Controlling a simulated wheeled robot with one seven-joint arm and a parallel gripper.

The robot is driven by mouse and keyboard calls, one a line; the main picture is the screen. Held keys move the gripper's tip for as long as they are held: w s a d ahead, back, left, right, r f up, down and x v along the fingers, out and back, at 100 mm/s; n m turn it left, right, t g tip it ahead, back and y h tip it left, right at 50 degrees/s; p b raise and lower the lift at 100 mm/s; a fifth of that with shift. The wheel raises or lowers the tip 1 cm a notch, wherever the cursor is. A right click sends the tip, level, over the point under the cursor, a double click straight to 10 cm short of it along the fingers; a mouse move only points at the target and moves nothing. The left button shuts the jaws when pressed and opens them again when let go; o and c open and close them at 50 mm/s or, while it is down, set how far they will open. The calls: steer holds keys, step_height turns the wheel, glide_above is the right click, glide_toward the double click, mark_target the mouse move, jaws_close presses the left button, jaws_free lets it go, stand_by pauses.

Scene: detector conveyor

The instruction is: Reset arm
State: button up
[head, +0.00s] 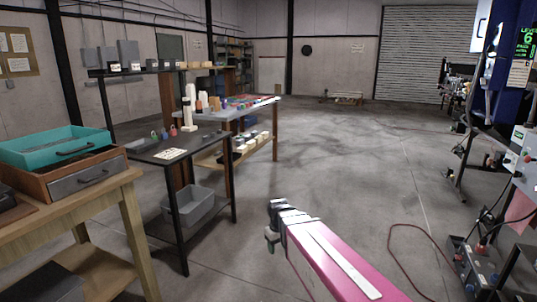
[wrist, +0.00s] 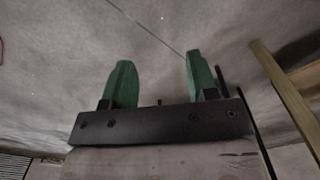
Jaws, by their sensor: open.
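My gripper (wrist: 158,60) shows in the wrist view with its two green fingers spread wide apart. Nothing is between the fingers, and grey concrete floor lies behind them. In the head view my pink arm reaches forward over the open floor, and my gripper (head: 271,238) is partly visible at its far end. My gripper is apart from the tables and touches nothing that I can see.
A dark table (head: 205,150) with small items stands left of my arm, a grey bin (head: 190,207) beneath it. A wooden bench (head: 110,200) with a teal drawer (head: 55,148) is nearer. Machinery and a red cable (head: 392,240) are right. The central floor is clear.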

steer(key=s+d+f+m, duration=0.1)
steer(key=s+d+m, duration=0.1)
steer(key=d, duration=0.5)
steer(key=s+d+f+m, duration=0.2)
steer(key=s+d+m, duration=0.1)
steer(key=d, duration=0.4)
steer(key=shift+s+d+m, duration=0.3)
steer(key=shift+s+d, duration=0.1)
steer(key=shift+s, duration=0.2)
steer(key=shift+f, duration=0.1)
